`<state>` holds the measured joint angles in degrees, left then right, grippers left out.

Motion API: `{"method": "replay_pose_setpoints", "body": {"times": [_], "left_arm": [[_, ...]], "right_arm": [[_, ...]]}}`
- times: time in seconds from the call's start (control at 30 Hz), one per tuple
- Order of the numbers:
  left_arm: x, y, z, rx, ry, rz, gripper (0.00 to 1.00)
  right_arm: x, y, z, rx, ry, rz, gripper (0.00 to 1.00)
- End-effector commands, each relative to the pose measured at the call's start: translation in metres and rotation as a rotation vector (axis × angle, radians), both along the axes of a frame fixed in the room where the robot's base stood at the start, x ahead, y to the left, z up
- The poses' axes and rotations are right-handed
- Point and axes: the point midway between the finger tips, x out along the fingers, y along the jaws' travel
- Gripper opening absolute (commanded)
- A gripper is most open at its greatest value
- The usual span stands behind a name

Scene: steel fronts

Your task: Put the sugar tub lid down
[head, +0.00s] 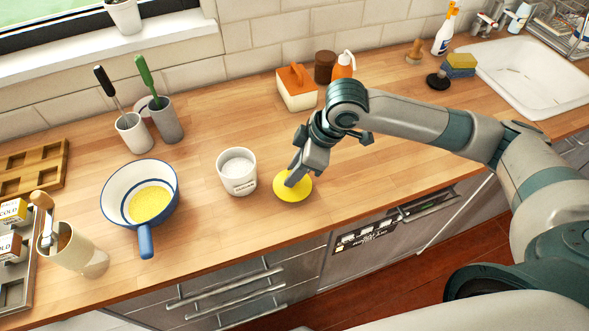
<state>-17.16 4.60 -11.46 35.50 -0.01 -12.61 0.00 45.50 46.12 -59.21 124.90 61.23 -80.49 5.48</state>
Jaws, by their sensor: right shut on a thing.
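The sugar tub (238,172) is a white cylinder standing open on the wooden counter, with white sugar inside. Just to its right is a yellow round lid (297,189), low at the counter's front part. My right gripper (294,180) is shut on the lid from above. I cannot tell whether the lid touches the counter. My left gripper is not in view.
A blue-and-white pan (140,196) with yellow contents stands left of the tub, its handle toward the front edge. Two utensil holders (148,127) stand behind it. An orange-lidded box (297,90) is at the back. The counter (400,150) right of the lid is clear.

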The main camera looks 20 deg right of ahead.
Motion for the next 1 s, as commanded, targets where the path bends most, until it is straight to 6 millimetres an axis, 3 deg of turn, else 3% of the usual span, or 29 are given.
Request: {"method": "replay_pose_setpoints", "body": {"times": [0.5,0.53,0.6,1.0], "left_arm": [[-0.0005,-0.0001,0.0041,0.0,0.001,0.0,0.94],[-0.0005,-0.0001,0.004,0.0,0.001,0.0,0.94],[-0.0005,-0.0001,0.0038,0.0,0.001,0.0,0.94],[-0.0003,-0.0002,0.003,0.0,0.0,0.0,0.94]], "right_arm": [[0.0001,0.0002,-0.0118,0.0,-0.002,0.001,0.0],[0.0002,0.0002,-0.0119,0.0,-0.002,0.001,0.3],[0.0002,0.0002,-0.0117,0.0,-0.002,0.001,0.44],[0.0003,0.0,-0.0089,0.0,-0.002,0.001,0.44]]}}
